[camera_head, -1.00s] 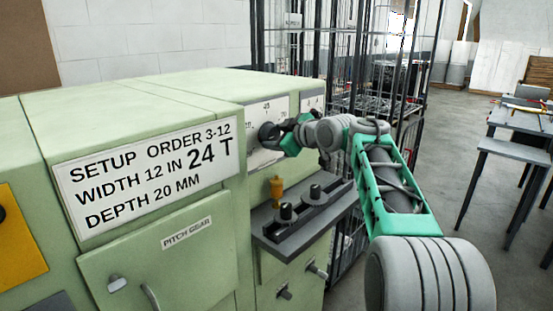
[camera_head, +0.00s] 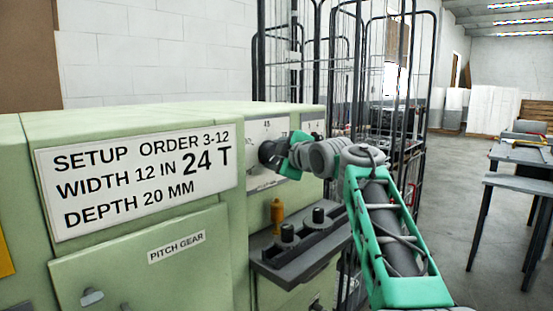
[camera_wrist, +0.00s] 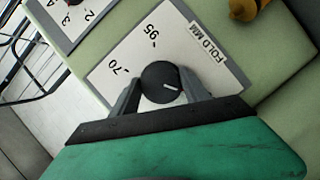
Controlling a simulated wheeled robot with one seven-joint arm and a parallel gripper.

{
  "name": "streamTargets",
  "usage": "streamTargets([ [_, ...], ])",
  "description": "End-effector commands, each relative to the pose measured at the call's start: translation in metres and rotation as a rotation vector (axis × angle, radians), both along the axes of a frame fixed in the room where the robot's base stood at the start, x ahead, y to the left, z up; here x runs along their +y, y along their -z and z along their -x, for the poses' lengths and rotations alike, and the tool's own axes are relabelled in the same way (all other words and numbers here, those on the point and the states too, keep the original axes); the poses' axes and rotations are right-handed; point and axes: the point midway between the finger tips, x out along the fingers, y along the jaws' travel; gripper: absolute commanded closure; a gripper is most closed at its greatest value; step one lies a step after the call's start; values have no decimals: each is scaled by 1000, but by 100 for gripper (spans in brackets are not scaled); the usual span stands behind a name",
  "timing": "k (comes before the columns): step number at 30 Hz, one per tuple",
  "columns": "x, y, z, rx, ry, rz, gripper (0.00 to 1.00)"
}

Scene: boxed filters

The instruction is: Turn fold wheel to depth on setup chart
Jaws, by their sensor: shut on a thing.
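The fold wheel (camera_wrist: 161,83) is a round black knob with a white pointer line, on a white dial plate (camera_wrist: 115,82) marked "FOLD MM". The numbers 70 and 95 show in the wrist view. My gripper (camera_wrist: 163,88) is shut on the knob, a grey finger on each side. In the head view my gripper (camera_head: 284,155) reaches the dial plate (camera_head: 262,128) from the right and partly hides it. The setup chart (camera_head: 140,180) on the green machine reads "SETUP ORDER 3-12, WIDTH 12 IN, 24 T, DEPTH 20 MM".
A second dial plate (camera_wrist: 75,15) sits beside the fold dial. An orange knob (camera_head: 277,212) and a grey shelf with black knobs (camera_head: 300,246) are below. A wire cage (camera_head: 345,70) stands behind my arm. A dark table (camera_head: 520,152) is at right.

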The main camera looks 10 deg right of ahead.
Motion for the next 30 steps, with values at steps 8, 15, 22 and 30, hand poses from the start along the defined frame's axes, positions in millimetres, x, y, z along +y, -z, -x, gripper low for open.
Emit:
streamTargets([
  [8,1,-6,0,-12,-1,-1,44],
  [15,1,-3,0,-7,-2,-1,24],
  [22,-1,-2,1,-4,1,-1,24],
  [30,-13,-10,40,-6,3,0,24],
])
